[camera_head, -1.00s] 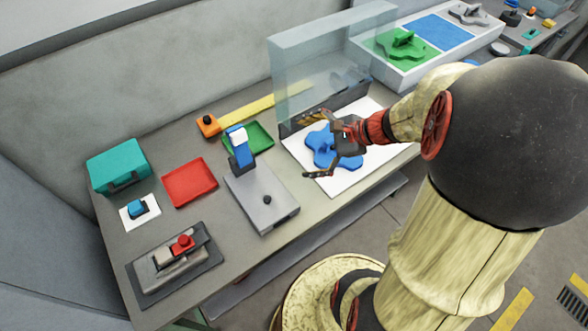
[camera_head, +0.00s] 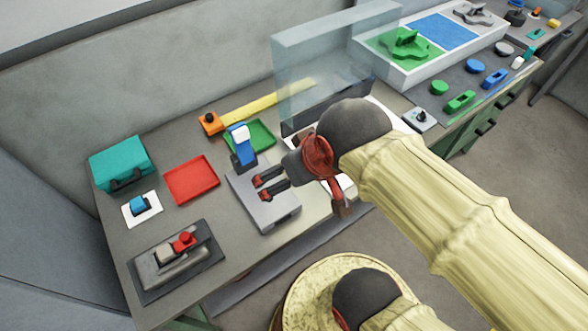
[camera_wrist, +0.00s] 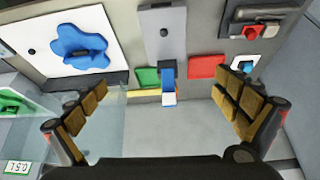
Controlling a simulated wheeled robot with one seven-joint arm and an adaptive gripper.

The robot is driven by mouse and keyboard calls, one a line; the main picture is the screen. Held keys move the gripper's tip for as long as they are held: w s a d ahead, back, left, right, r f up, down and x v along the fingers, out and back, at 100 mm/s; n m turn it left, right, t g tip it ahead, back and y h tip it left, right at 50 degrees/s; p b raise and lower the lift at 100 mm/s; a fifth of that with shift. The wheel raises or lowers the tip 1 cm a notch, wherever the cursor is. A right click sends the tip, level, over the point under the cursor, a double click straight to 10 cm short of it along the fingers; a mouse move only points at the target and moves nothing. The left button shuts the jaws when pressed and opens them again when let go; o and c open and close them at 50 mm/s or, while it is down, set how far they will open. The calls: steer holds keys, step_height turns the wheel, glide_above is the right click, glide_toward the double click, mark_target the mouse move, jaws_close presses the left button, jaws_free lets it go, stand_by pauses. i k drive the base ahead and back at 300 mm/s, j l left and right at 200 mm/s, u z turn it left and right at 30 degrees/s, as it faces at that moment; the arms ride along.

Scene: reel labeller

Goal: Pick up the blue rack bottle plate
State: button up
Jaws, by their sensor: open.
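The blue plate (camera_wrist: 78,47) is a flat lobed piece lying on a white mat (camera_wrist: 28,18), at the upper left of the wrist view. In the head view my arm hides the plate, and only edges of the mat show. My gripper (camera_head: 271,183) is over the grey labeller-like stand (camera_head: 246,192), to the left of the mat in the head view. It also shows in the wrist view (camera_wrist: 165,105), with its fingers spread wide and nothing between them. The gripper is apart from the plate.
A clear upright screen (camera_head: 335,60) stands behind the mat. A blue clamp post (camera_head: 242,148) rises from the stand's back end. A red tray (camera_head: 192,180), green tray (camera_head: 262,136), teal box (camera_head: 119,161) and grey fixture with a red knob (camera_head: 178,262) occupy the left side.

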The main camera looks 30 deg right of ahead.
mark_target(475, 66)
steer(key=z, duration=2.15)
